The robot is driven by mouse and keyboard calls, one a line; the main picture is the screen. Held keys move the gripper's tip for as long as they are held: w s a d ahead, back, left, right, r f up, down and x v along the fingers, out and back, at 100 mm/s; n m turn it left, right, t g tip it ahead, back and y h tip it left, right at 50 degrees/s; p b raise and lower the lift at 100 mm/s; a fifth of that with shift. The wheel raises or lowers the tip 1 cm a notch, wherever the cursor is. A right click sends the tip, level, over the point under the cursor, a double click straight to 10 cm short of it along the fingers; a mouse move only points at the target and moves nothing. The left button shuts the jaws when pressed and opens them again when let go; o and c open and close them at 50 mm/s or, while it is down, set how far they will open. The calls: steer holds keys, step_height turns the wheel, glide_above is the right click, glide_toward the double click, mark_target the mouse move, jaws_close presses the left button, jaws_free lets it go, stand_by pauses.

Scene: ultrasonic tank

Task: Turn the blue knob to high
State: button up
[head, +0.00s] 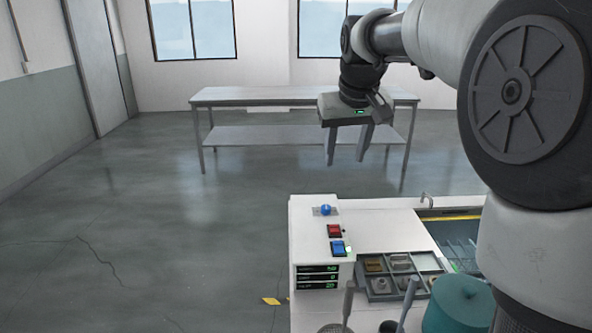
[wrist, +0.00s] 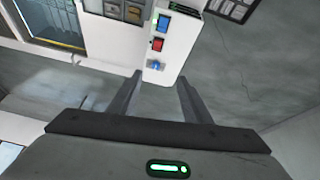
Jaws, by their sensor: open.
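The blue knob (head: 326,210) sits on a small grey plate near the far end of the white control panel's top. It also shows in the wrist view (wrist: 156,65), just beyond and between my fingertips. A red switch (head: 335,230) and a blue switch (head: 338,247) are on the same panel, nearer to me. My gripper (head: 346,160) points down with its two fingers apart and nothing between them. It is above the knob, apart from it. The knob's exact setting is too small to read.
The white panel (head: 297,240) has green displays (head: 317,277) on its front. A compartment tray (head: 405,292) with small parts lies to its right, beside a tank (head: 455,240). A teal round object (head: 458,303) and upright handles stand in front. A grey table (head: 300,96) is behind.

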steer(key=b, duration=0.3)
glide_toward(326, 207)
steer(key=shift+y, duration=0.3)
steer(key=x, duration=0.4)
steer(key=b+x, duration=0.1)
steer(key=x, duration=0.3)
steer(key=shift+w+d, duration=0.1)
steer(key=shift+d, duration=0.15)
steer(key=c, duration=1.1)
